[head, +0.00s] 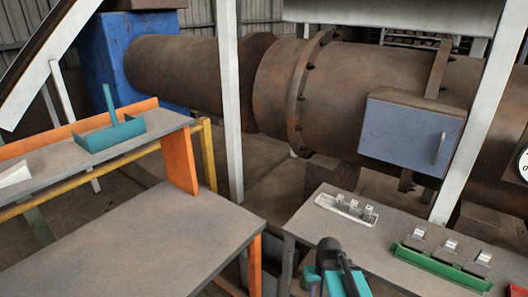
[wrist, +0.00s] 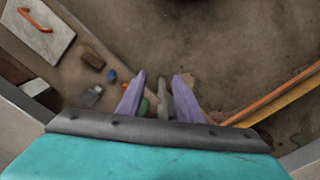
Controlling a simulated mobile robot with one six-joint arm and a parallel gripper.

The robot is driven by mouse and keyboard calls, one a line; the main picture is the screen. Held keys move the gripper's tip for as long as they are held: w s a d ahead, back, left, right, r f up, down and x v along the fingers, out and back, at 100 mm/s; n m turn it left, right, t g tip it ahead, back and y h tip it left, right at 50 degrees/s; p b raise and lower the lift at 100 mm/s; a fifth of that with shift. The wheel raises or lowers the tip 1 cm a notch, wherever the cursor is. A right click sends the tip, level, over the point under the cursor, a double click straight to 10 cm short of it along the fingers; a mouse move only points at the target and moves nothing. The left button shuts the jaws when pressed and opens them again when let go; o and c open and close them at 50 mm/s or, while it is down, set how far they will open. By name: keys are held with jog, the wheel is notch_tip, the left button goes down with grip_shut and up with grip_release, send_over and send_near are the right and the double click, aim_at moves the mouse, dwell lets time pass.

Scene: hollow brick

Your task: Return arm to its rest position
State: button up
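My gripper (wrist: 160,76) shows in the wrist view as two purple fingers pointing away from the camera. The fingers stand apart, with brown floor visible between their tips. A narrow grey-green shape (wrist: 164,97) and a green patch (wrist: 144,107) show in the gap; I cannot tell what they are, and neither clearly touches a finger. My gripper cannot be made out there.
A bare table (head: 130,245) is at left. A shelf (head: 60,180) bears a teal tray (head: 108,140). A white post (head: 229,100) and rusty pipe (head: 190,75) stand behind.

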jog(key=s+a+f+g+b, duration=0.1)
jog(key=s+f+g+b, duration=0.2)
jog(key=s+f, duration=1)
jog(key=s+a+f+g+b, duration=0.1)
jog(key=s+f+g+b, duration=0.1)
jog(key=s+f+b, duration=0.7)
jog(key=s+f, duration=0.5)
jog(key=f, duration=0.5)
jog(key=shift+s+a+m+g, duration=0.3)
jog(key=shift+g, duration=0.1)
